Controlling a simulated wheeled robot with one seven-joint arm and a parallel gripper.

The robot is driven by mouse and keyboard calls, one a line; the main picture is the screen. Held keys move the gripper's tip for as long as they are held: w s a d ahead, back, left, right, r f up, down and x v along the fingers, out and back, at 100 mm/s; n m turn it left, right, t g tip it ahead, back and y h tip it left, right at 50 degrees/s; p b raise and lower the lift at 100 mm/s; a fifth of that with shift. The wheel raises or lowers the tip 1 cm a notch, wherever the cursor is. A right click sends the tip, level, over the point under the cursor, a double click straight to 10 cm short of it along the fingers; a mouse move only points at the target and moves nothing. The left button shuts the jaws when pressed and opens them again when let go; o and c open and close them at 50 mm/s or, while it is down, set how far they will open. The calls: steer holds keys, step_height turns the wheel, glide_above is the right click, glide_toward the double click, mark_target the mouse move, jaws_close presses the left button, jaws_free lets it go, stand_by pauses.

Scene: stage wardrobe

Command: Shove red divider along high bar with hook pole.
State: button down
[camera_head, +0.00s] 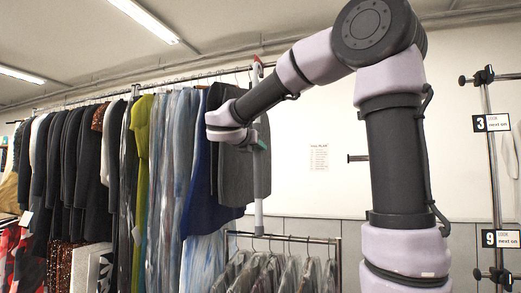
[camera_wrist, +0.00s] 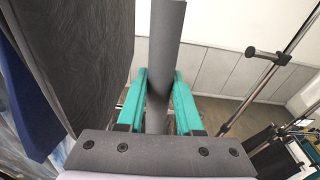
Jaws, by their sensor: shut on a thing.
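The hook pole (camera_head: 259,205) stands upright in the head view, a pale grey shaft with its top at the high bar. My gripper (camera_head: 259,142) is shut around the middle of the shaft. In the wrist view the grey pole (camera_wrist: 166,40) runs between the teal fingers of my gripper (camera_wrist: 158,95). The high bar (camera_head: 206,75) runs above the hanging clothes. A small red piece (camera_head: 257,60) shows at the pole's top by the bar; I cannot tell whether it is the red divider or part of the hook.
Dark, lime and blue garments (camera_head: 150,160) hang tightly along the bar's left. A grey garment (camera_head: 233,170) hangs close behind my gripper. A lower rail (camera_head: 300,238) with bagged clothes stands below.

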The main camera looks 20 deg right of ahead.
steer(key=f+v, duration=0.2)
steer(key=v, duration=1.2)
steer(key=shift+s+a, duration=0.25)
steer(key=shift+a, duration=0.05)
steer(key=shift+r, duration=0.1)
stand_by(1.0)
